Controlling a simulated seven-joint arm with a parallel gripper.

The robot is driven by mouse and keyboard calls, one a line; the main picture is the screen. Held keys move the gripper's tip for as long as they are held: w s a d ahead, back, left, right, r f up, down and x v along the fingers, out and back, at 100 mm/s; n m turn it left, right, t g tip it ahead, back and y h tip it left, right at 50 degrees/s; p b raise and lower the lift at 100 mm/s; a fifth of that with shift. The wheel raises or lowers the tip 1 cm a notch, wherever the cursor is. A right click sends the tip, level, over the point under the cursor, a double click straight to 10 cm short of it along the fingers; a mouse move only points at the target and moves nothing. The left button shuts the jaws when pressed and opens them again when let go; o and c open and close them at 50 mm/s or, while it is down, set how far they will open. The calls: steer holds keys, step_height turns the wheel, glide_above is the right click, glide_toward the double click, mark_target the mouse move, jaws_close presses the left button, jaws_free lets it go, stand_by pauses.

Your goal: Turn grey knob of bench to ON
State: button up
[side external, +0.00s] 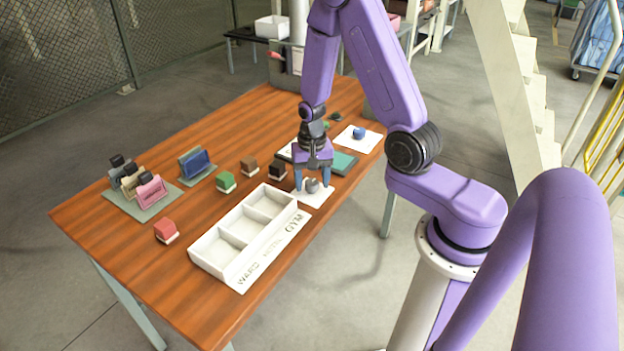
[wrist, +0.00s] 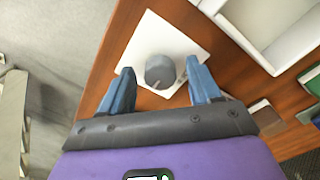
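The grey knob (side external: 312,185) sits on a white square plate (side external: 318,198) on the wooden bench (side external: 150,275). In the wrist view the knob (wrist: 160,72) is round, with a thin mark on its face, and it lies between and just beyond my blue fingertips. The plate (wrist: 150,38) shows around it. My gripper (side external: 312,182) points down over the knob with its fingers apart, one on each side. I see gaps between the fingers and the knob in the wrist view (wrist: 160,80). The ON marking is not readable.
A white compartment tray (side external: 215,262) labelled WARD, HOTEL and GYM lies beside the plate. A blue knob (side external: 359,132) on another white plate is farther back.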

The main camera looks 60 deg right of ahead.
mark_target(311, 184)
step_height(311, 184, up, 18)
steer(key=shift+f, duration=0.25)
stand_by(0.6)
steer(key=s+a+n, duration=0.6)
steer(key=a+n, duration=0.4)
steer(key=n, duration=0.1)
steer(key=s+a+n, duration=0.3)
steer(key=s+n, duration=0.7)
steer(key=s, duration=0.5)
steer(key=shift+a+n, duration=0.3)
steer(key=shift+n, duration=0.1)
